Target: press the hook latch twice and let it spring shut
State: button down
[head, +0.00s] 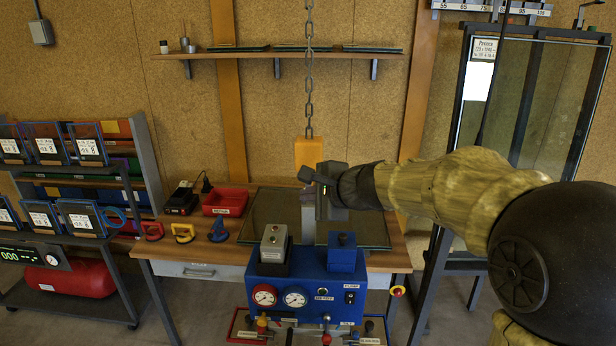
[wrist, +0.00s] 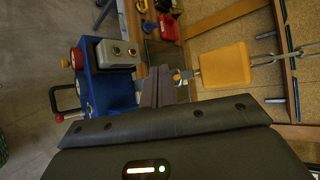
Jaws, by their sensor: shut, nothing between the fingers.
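The hook's orange block (head: 308,153) hangs from a chain (head: 309,70) above the bench. It also shows in the wrist view (wrist: 225,66), with a small metal part of the hook (wrist: 184,76) at its lower end. My gripper (head: 318,212) is just below the block in the head view and covers most of the hook. In the wrist view its fingers (wrist: 158,88) are together, with nothing between them, close beside the hook part. I cannot tell whether they touch it. The latch itself is too small and hidden to judge open or shut.
Glass panes (head: 270,216) lie on the bench behind the gripper. A blue pump unit (head: 300,290) with gauges stands in front and below. Suction cups (head: 183,232) and a red bin (head: 226,202) are to the left. A glass rack (head: 530,90) stands at the right.

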jog(key=w+p, duration=0.2)
jog(key=w, duration=0.4)
jog(key=shift+w+f, duration=0.4)
jog(key=shift+d, duration=0.1)
dwell(1.6)
jog(key=shift+w, duration=0.45)
jog(key=shift+w, duration=0.25)
dwell(0.8)
jog(key=shift+s+b, duration=0.3)
jog(key=shift+s, duration=0.3)
jog(key=shift+s, duration=0.1)
